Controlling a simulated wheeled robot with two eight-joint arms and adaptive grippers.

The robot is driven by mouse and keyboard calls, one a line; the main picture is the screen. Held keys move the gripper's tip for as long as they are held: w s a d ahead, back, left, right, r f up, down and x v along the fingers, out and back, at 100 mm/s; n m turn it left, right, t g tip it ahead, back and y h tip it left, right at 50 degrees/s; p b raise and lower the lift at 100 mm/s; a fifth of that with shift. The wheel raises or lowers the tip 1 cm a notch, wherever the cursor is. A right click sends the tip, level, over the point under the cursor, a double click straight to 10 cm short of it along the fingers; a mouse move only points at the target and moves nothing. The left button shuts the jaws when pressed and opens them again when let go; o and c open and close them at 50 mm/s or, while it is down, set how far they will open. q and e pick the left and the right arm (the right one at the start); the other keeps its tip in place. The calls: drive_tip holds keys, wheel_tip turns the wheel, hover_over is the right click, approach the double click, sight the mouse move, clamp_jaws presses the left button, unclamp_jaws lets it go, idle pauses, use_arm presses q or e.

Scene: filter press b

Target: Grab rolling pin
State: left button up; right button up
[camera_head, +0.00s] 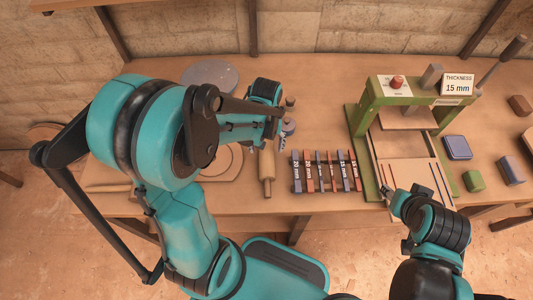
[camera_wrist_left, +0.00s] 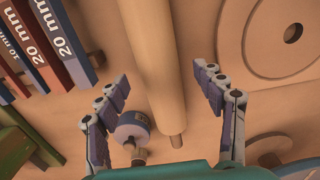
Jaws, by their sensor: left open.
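The wooden rolling pin (camera_head: 267,172) lies on the table, pointing toward the front edge, left of the thickness strips. Its far end is hidden under my left gripper (camera_head: 266,132) in the head view. In the left wrist view the pin (camera_wrist_left: 152,62) runs between the two spread fingers of the left gripper (camera_wrist_left: 160,94), with a gap on each side. The left gripper is open and holds nothing. My right gripper (camera_head: 390,196) is at the front of the green press, and its finger opening is too small to make out.
Marked thickness strips (camera_head: 325,172) lie right of the pin. The green press (camera_head: 365,120) stands further right. A small knobbed purple-grey object (camera_wrist_left: 132,128) is close to one left finger. A round wooden board with a hole (camera_wrist_left: 270,38) lies on the pin's other side.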

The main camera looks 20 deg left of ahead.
use_arm(q)
wheel_tip(320, 180, down, 3)
drive_tip(key=shift+r+b, duration=0.1)
drive_tip(key=shift+b, duration=0.3)
clamp_jaws()
drive_tip(key=shift+r, duration=0.1)
